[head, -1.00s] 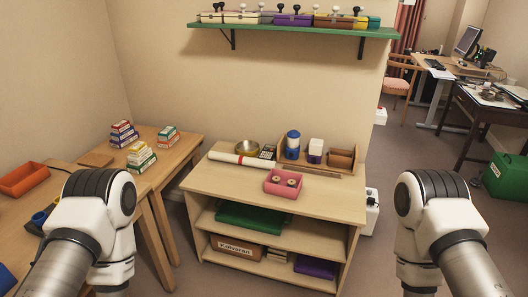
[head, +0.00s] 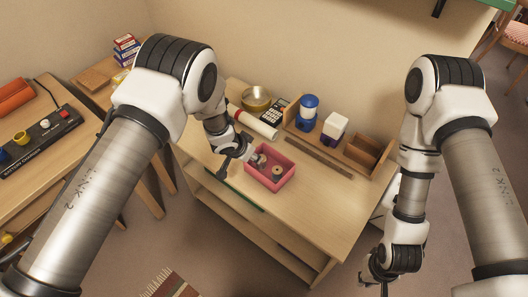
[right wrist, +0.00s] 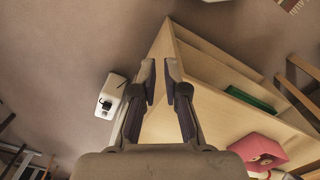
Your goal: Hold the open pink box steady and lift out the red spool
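The open pink box (head: 288,162) stands on top of the light wooden shelf unit. A spool (head: 277,173) sits inside it, and a second one is partly hidden by my left gripper. I cannot tell which spool is red. My left gripper (head: 236,163) is at the box's left wall, with one dark finger outside it; whether it is shut on the wall is not clear. My right gripper (head: 374,283) hangs low, off the right end of the unit and away from the box. Its fingers (right wrist: 159,70) are apart and empty in the right wrist view, where the box (right wrist: 256,147) also shows.
Behind the box are a white roll (head: 254,124), a brass bowl (head: 256,98), a calculator (head: 274,110), a blue jar (head: 307,110), a white-and-blue jar (head: 333,130) and a wooden organiser (head: 362,150). The unit's front right top is clear.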

